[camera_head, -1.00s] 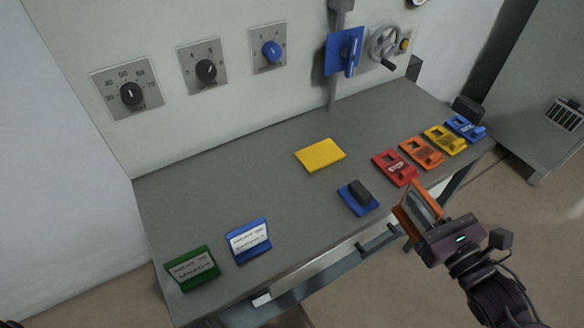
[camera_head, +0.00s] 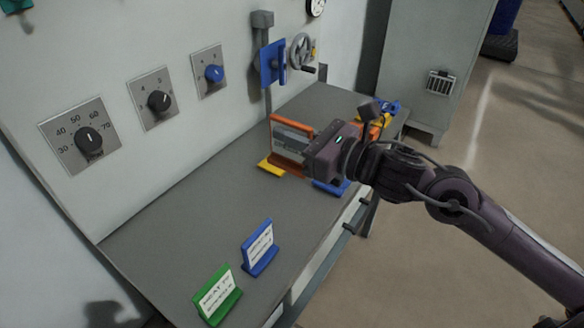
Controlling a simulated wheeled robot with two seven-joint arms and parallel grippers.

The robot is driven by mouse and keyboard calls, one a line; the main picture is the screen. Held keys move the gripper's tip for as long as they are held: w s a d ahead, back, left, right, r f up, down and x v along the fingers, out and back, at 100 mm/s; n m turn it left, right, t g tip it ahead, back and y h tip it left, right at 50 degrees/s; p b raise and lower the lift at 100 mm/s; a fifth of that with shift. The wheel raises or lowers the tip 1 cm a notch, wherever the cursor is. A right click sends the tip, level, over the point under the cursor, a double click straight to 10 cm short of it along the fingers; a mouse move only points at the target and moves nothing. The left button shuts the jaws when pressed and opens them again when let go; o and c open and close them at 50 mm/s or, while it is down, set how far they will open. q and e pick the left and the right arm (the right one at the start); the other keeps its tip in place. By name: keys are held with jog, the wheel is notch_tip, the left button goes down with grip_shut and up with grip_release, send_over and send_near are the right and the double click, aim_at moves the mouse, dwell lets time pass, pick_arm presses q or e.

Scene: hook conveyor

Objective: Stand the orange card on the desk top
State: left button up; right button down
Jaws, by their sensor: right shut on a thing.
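The orange card (camera_head: 288,143) has an orange frame and foot around a pale panel. My right gripper (camera_head: 309,153) is shut on its right side and holds it roughly upright over the far part of the grey desk top (camera_head: 190,215). The card's foot overlaps the yellow pad (camera_head: 269,168) in the picture; I cannot tell whether it touches the pad or the desk. My left gripper is not in view.
A green card (camera_head: 217,296) and a blue card (camera_head: 260,248) stand near the front. The blue block's base (camera_head: 330,187) and the coloured holders at the right are mostly hidden behind my right gripper. The desk's left and middle are clear.

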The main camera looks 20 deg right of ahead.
jog(key=shift+w+d+r, duration=0.35)
jog(key=shift+r, duration=0.3)
notch_tip(320, 180, down, 20)
jog(key=shift+r, duration=0.2)
jog(key=shift+f, duration=0.1)
